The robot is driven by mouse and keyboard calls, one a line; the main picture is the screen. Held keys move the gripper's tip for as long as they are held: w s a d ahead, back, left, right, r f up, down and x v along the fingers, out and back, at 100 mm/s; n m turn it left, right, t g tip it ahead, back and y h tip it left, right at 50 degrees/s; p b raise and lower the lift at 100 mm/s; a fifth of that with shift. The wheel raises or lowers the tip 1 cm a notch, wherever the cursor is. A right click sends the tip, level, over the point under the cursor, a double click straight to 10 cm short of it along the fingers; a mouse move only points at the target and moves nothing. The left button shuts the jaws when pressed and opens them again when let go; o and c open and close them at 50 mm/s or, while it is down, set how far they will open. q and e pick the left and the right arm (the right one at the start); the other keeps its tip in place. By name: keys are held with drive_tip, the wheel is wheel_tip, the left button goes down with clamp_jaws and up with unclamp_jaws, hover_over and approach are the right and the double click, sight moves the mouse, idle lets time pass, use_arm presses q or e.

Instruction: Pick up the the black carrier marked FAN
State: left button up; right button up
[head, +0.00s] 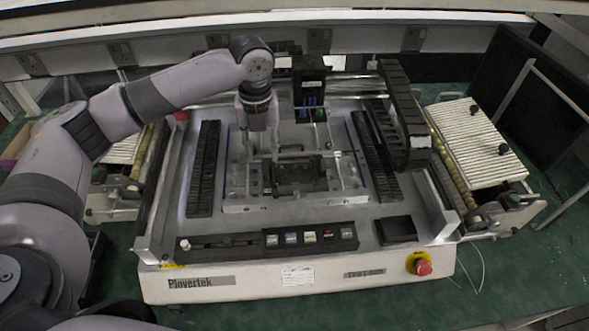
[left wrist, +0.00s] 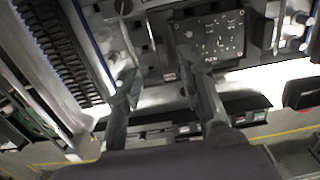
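The black carrier (head: 298,176) lies flat on the metal fixture plate in the middle of the machine. In the left wrist view it is a dark square plate (left wrist: 217,36) with small light marks; I cannot read the word clearly. My left gripper (head: 262,158) points down over the fixture, at the left side of the carrier. In the left wrist view its two fingers (left wrist: 158,68) stand apart with nothing held between them. The right fingertip is close to the carrier's edge; I cannot tell if it touches. My right gripper is not in view.
The metal fixture plate (head: 240,207) has posts and clamps around the carrier. A black cable chain (head: 403,115) and an upright black unit (head: 310,88) rise behind and to the right. A button panel (head: 311,237) and a red emergency stop (head: 423,268) are at the front.

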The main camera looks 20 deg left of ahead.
sight(265, 167)
use_arm(q)
drive_tip(key=shift+f, duration=0.6)
drive_tip(key=shift+f+p, duration=0.3)
drive_tip(key=shift+p, duration=0.05)
wheel_tip(265, 167, down, 4)
drive_tip(key=shift+d+r+p, duration=0.1)
drive_tip(key=shift+r+p, duration=0.05)
drive_tip(key=shift+p, duration=0.5)
drive_tip(key=shift+w+f, duration=0.1)
drive_tip(key=shift+f, duration=0.3)
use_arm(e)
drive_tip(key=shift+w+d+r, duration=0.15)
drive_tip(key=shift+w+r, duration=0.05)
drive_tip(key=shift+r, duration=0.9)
use_arm(q)
clamp_jaws()
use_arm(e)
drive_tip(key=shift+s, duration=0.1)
